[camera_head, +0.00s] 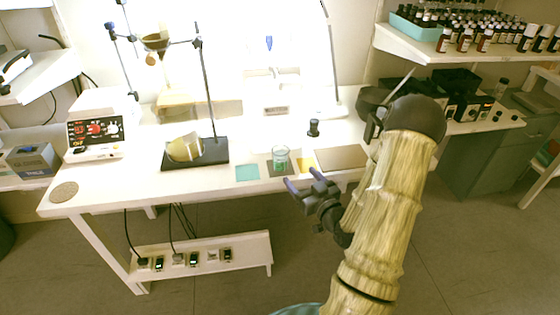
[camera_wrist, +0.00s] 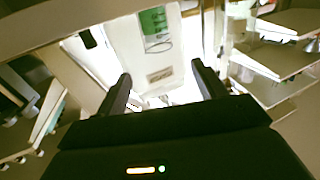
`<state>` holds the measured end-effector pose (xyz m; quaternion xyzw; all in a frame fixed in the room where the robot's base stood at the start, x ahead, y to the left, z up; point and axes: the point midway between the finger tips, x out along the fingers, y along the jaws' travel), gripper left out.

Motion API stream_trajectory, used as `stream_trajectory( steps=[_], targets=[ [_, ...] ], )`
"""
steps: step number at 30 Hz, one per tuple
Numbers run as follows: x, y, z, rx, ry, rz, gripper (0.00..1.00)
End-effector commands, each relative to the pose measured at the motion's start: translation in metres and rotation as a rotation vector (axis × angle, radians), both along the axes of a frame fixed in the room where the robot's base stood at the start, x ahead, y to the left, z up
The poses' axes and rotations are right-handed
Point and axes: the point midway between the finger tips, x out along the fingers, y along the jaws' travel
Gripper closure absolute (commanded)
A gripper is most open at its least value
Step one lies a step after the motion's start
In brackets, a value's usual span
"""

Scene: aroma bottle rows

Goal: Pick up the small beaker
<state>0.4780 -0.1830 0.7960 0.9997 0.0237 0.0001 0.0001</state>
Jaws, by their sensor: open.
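The small beaker (camera_head: 280,158) is clear glass with a green tint. It stands upright on a dark square mat near the front edge of the white table (camera_head: 215,184). My gripper (camera_head: 303,180) is open and empty, just in front of the table edge, to the right of and nearer than the beaker. In the wrist view the two dark fingers (camera_wrist: 160,78) stand apart with nothing between them.
A teal mat (camera_head: 247,172) lies left of the beaker, a yellow mat (camera_head: 305,164) and a brown board (camera_head: 341,158) right. A small black object (camera_head: 314,128) stands behind. Shelved bottles (camera_head: 485,38) are at right.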

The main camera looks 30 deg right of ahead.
Motion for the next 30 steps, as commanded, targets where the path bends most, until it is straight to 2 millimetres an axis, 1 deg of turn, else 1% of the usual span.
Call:
stream_trajectory(
  steps=[1,6,12,16,20,30],
  targets=[
    [0.010,0.002,0.001,0.000,-0.004,0.004,0.30],
    [0.040,0.003,0.001,0.000,-0.003,0.003,0.30],
    [0.075,0.004,0.000,-0.001,-0.003,0.002,0.30],
    [0.095,0.005,0.000,0.000,-0.002,0.002,0.30],
    [0.103,0.005,0.000,0.000,0.000,0.000,0.30],
    [0.106,0.005,0.000,0.000,0.000,0.001,0.30]
  ],
)
